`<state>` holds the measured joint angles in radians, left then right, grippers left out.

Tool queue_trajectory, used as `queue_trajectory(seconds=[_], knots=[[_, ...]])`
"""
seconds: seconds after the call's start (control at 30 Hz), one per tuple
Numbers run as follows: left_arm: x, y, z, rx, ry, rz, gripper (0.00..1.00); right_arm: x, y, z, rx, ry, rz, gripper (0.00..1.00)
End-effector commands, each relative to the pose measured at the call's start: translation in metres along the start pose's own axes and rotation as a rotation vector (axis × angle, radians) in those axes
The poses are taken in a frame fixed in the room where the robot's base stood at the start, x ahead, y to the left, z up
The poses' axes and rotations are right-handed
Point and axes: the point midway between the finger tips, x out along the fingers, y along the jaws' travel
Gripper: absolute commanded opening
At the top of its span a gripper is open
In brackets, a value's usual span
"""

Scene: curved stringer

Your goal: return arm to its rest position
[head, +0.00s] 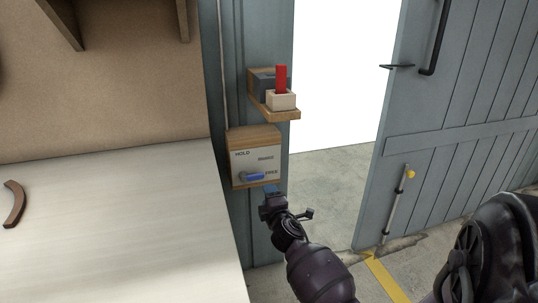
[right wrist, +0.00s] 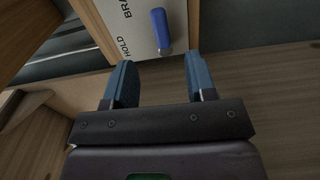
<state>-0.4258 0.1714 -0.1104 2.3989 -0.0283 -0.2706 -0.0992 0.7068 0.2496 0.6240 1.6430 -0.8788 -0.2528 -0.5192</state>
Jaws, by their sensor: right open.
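My right gripper (head: 270,191) is just below and in front of a control box (head: 255,140) on the grey post. Its blue fingers stand apart with nothing between them in the right wrist view (right wrist: 161,80). In the right wrist view the lever (right wrist: 160,30) is beyond the fingertips, with a visible gap. My left gripper is not in view.
Above the box, a wooden shelf (head: 285,114) holds a cream block (head: 281,100) with a red upright piece (head: 281,78). A pale bench (head: 110,220) with a curved brown wooden piece (head: 14,204) is at left. An open grey door (head: 450,110) stands at right, with concrete floor between.

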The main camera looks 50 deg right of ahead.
Motion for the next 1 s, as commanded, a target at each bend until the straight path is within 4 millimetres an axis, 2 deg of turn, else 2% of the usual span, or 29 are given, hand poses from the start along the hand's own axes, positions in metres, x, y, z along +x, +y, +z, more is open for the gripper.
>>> queue_trajectory(seconds=[0.4, 0.57, 0.67, 0.77, 1.0], knots=[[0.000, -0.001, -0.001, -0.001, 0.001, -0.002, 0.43, -0.001, 0.000, 0.000, 0.001, 0.001, -0.001, 0.51], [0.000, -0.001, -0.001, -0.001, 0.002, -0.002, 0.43, -0.018, -0.009, -0.001, 0.023, 0.030, -0.020, 0.51], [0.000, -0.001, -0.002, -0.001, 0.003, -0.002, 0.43, -0.046, -0.020, -0.002, 0.065, 0.075, -0.054, 0.51], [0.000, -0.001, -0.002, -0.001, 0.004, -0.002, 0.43, -0.083, -0.035, -0.005, 0.127, 0.128, -0.107, 0.51], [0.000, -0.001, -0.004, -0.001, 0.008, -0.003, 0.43, -0.181, -0.062, -0.013, 0.314, 0.233, -0.277, 0.51]])
